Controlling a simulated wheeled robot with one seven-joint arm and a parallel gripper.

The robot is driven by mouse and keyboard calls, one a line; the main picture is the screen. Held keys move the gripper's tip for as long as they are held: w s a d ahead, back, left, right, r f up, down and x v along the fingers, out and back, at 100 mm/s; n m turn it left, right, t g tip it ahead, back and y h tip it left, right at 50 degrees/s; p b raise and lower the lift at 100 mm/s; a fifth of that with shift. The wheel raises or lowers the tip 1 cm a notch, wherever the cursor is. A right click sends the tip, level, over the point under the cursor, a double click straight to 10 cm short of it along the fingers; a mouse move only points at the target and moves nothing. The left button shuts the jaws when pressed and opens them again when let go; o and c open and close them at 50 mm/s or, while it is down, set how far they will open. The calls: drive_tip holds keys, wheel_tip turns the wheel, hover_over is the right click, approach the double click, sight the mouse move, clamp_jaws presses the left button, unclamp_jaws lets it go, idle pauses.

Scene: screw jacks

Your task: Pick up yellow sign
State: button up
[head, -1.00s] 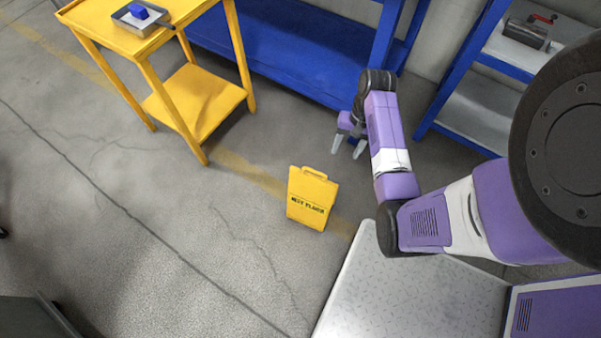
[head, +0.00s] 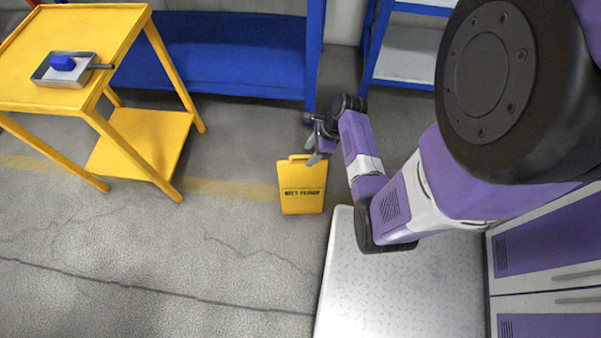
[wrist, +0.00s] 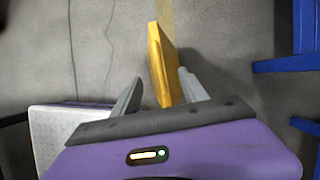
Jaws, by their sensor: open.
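The yellow sign (head: 302,196) with dark lettering stands on the concrete floor in the middle of the head view, a handle at its top. My gripper (head: 318,153) is open at the sign's upper right edge in that view. In the wrist view the sign (wrist: 162,62) is seen nearly edge-on. Its near end lies between the two fingers of my gripper (wrist: 163,92), closer to the right finger. A gap shows on the left finger's side. I cannot tell whether the right finger touches the sign.
A yellow cart (head: 135,20) stands at the upper left with a metal tray (head: 84,73) holding a blue block (head: 62,63). Blue shelving (head: 225,75) runs along the back. A grey metal platform (head: 420,290) lies right of the sign. The floor at left front is clear.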

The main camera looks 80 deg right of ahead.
sight(302, 162)
drive_tip(key=shift+b+x, duration=1.75)
drive_tip(key=shift+x, duration=2.2)
drive_tip(key=shift+s+d, duration=0.15)
clamp_jaws()
